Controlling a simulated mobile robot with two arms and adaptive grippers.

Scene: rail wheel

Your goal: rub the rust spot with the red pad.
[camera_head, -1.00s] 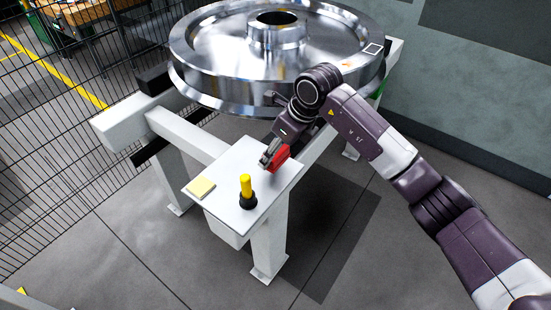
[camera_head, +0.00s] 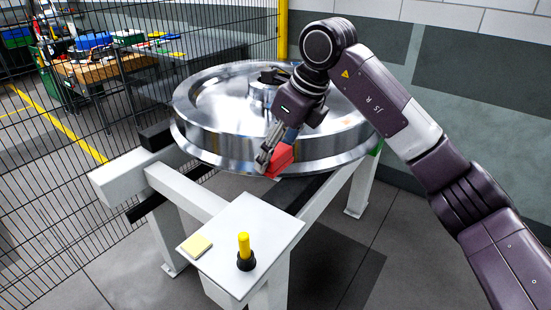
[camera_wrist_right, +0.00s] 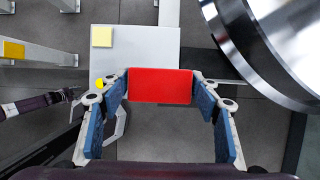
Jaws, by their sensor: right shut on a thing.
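The red pad (camera_head: 281,158) is held between the fingers of my right gripper (camera_head: 268,158). The gripper is shut on it, above the bench and in front of the wheel's near rim. In the right wrist view the red pad (camera_wrist_right: 160,86) sits flat between the blue-padded fingers. The big steel wheel (camera_head: 215,145) lies flat on its stand. A faint orange rust spot (camera_head: 347,122) shows on its upper face at the right, just beside my arm. A dark arm, seemingly my left, enters the right wrist view at the left; its gripper (camera_wrist_right: 75,94) is too small to read.
A small white table (camera_head: 255,213) in front carries a yellow sponge-like block (camera_head: 196,245) and a yellow-handled tool (camera_head: 244,248) with a black base. A wire fence (camera_head: 60,190) stands at the left. The air above the wheel's left side is clear.

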